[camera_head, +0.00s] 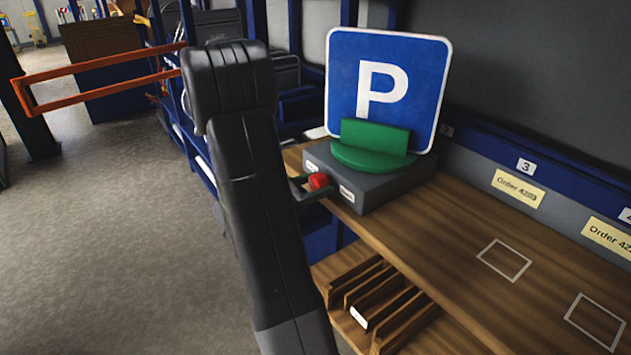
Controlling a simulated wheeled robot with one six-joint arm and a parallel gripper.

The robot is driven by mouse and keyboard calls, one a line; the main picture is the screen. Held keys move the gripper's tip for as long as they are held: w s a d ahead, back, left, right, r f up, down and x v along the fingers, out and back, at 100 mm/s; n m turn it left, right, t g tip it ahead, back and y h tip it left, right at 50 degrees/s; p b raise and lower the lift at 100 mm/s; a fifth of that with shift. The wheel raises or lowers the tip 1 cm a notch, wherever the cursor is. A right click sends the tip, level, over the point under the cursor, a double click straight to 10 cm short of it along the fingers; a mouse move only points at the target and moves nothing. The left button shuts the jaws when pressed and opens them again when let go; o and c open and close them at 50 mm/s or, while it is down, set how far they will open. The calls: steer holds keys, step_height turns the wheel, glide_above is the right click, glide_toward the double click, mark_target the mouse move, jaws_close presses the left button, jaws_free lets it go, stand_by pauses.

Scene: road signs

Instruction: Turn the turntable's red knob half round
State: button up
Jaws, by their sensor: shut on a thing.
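The turntable has a grey box base (375,185) on the wooden bench, with a green round plate and upright green holder (376,140) on top. A blue parking sign (386,88) with a white P stands upright in the holder, its face toward the camera. The red knob (319,181) is on the front face of the base, between two small white labels. My gripper (316,186) reaches in from the left, its fingers on either side of the red knob and shut on it. My black arm link hides the rest of the gripper.
The wooden bench top (440,225) is clear to the right, with white outlined squares (504,260). A slotted wooden rack (385,305) sits below the bench edge. Yellow order labels (518,188) line the back rail. An orange frame (100,78) is at the left; the floor is open.

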steer(key=n+p, duration=0.5)
steer(key=shift+r+p, duration=0.2)
steer(key=shift+p, duration=0.15)
steer(key=shift+f+n+t+p, duration=0.15)
steer(key=shift+n+t+p, duration=0.05)
steer(key=shift+n+p, duration=0.85)
steer(key=shift+f+n+t+p, duration=0.1)
steer(key=shift+n+t+p, duration=0.1)
steer(key=shift+n+p, duration=0.85)
steer(key=shift+n, duration=0.3)
steer(key=o, duration=1)
steer(key=shift+s, duration=0.1)
steer(key=shift+f+b, duration=0.15)
steer(key=shift+b, duration=0.4)
